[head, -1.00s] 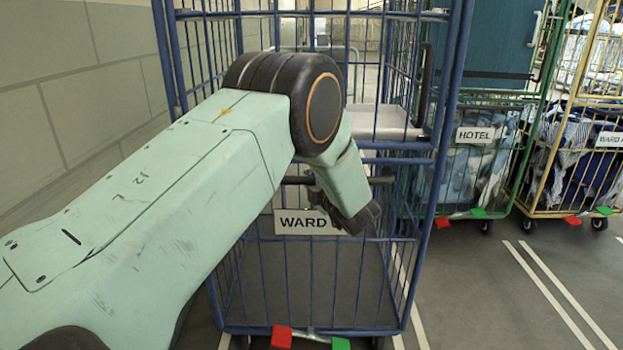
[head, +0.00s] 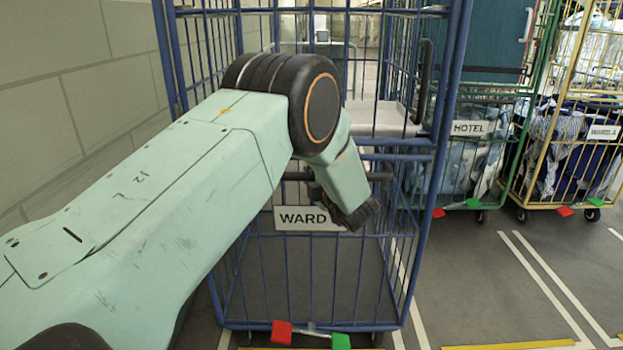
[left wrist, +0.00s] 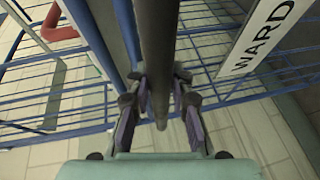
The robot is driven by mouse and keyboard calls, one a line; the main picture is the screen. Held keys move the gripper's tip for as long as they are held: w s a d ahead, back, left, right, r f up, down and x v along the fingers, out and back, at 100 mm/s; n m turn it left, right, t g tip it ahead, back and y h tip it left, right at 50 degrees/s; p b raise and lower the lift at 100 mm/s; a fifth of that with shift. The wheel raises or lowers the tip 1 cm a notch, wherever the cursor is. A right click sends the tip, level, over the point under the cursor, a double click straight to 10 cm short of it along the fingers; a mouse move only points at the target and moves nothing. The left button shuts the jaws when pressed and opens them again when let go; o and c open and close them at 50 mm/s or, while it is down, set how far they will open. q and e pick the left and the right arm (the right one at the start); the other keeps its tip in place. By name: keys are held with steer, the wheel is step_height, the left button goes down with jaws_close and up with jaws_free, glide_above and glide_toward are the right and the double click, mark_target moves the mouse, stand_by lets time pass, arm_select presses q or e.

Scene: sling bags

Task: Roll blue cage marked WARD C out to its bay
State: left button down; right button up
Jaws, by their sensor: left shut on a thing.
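The blue cage (head: 437,160) stands right in front of me. Its white sign (head: 290,218) reads WARD, with the end hidden behind my left arm; the sign also shows in the left wrist view (left wrist: 262,38). A dark handle bar (head: 381,177) crosses the cage's front and also shows in the left wrist view (left wrist: 157,45). My left gripper (left wrist: 158,108) is shut on this bar. A red pedal (head: 281,332) and a green pedal (head: 340,341) sit at the cage's base, the red one higher. The cage's lower part looks empty. My right gripper is out of view.
A green cage (head: 523,110) marked HOTEL and a yellow cage (head: 545,115) with a WARD sign, both holding laundry, stand at the right. A block wall (head: 85,90) runs along the left. Floor with white lines (head: 545,277) and a yellow line (head: 510,346) is clear at front right.

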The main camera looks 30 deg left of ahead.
arm_select(q)
steer(key=shift+s+f, duration=0.25)
steer(key=shift+f, duration=0.2)
steer(key=c, duration=1.5)
jaws_free()
steer(key=shift+o, duration=1.4)
steer(key=shift+d+r, duration=0.15)
steer(key=shift+r, duration=0.15)
steer(key=shift+o, duration=0.3)
steer(key=shift+w, duration=0.1)
steer(key=shift+d+r, duration=0.15)
steer(key=shift+d, duration=0.05)
steer(key=v, duration=1.1)
steer(key=shift+s, duration=0.25)
steer(key=shift+d, duration=0.1)
